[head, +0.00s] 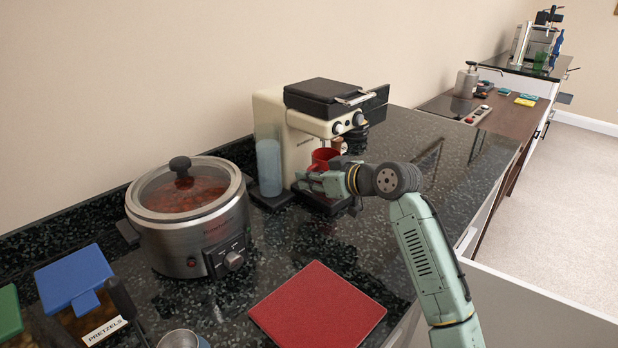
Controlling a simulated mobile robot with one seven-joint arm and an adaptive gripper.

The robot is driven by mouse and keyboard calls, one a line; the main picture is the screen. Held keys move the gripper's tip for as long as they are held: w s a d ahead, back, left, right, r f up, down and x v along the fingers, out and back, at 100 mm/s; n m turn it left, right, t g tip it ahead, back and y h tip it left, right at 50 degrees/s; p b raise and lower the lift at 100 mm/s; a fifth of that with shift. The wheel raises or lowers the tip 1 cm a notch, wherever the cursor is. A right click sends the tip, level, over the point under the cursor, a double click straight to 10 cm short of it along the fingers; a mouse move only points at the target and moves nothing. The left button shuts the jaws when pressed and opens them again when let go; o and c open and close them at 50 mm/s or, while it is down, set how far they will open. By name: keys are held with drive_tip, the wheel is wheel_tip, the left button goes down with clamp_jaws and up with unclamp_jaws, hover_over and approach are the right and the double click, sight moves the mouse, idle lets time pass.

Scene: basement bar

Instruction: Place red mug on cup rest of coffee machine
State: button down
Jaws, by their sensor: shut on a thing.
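The red mug (323,158) is at the front of the cream and black coffee machine (297,138), below its brew head. My gripper (312,178) is shut on the mug and reaches in from the right. The cup rest (328,204) is the dark base at the machine's front, below the gripper. The gripper hides the lower part of the mug, so I cannot tell whether the mug touches the cup rest.
A slow cooker (190,215) stands left of the machine. A red mat (317,305) lies on the dark counter in front. Blue-lidded and green-lidded containers are at the lower left. The counter right of the machine (420,140) is clear.

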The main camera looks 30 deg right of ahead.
drive_tip(key=c, duration=1.7)
unclamp_jaws()
drive_tip(key=shift+f, duration=0.15)
drive_tip(key=shift+r+p, duration=0.4)
drive_tip(key=shift+b+v, duration=2.05)
drive_tip(key=shift+v, duration=3.9)
drive_tip(key=shift+f, duration=0.1)
